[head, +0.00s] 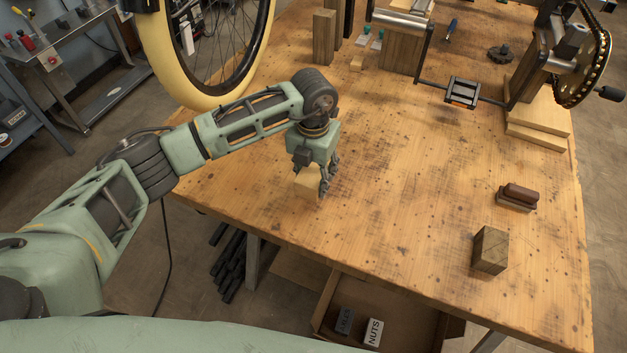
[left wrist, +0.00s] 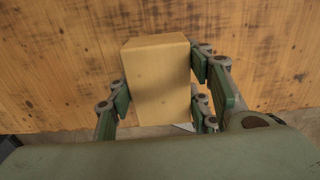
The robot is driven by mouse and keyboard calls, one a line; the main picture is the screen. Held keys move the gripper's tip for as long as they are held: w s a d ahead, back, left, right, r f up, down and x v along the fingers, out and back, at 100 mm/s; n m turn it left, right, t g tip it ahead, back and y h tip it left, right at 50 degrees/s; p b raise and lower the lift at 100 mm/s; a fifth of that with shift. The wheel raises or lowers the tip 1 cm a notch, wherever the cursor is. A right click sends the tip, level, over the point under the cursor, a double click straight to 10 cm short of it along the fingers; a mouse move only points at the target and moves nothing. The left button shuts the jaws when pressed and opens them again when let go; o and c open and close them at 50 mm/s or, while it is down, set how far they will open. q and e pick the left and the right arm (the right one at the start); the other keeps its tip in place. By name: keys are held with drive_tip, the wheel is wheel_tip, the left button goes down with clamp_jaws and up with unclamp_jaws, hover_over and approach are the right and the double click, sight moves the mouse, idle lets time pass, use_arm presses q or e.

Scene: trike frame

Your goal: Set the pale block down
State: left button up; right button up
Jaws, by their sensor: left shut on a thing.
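The pale block (head: 307,184) is a light wooden block at the front left part of the workbench (head: 400,180). My left gripper (head: 318,185) points down from above and is shut on the block. In the left wrist view the block (left wrist: 158,80) sits between the green finger pads of the left gripper (left wrist: 160,92), with pads on both sides. The bench's front edge is close below the block. Whether its underside touches the bench top is hard to tell. My right gripper is not in view.
A darker wooden block (head: 490,250) and a brown brush-like block (head: 518,197) stand at the right. A yellow-tyred wheel (head: 262,40) is at the back left. A pedal (head: 462,92) and crank reach over the bench. The middle of the bench is clear.

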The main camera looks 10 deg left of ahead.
use_arm(q)
wheel_tip(320, 180, down, 3)
drive_tip(key=shift+f+p, duration=0.1)
drive_tip(key=shift+p, duration=0.4)
drive_tip(key=shift+f, duration=0.6)
drive_tip(key=o, duration=1.3)
drive_tip(key=shift+r, duration=0.1)
drive_tip(key=shift+c, duration=0.2)
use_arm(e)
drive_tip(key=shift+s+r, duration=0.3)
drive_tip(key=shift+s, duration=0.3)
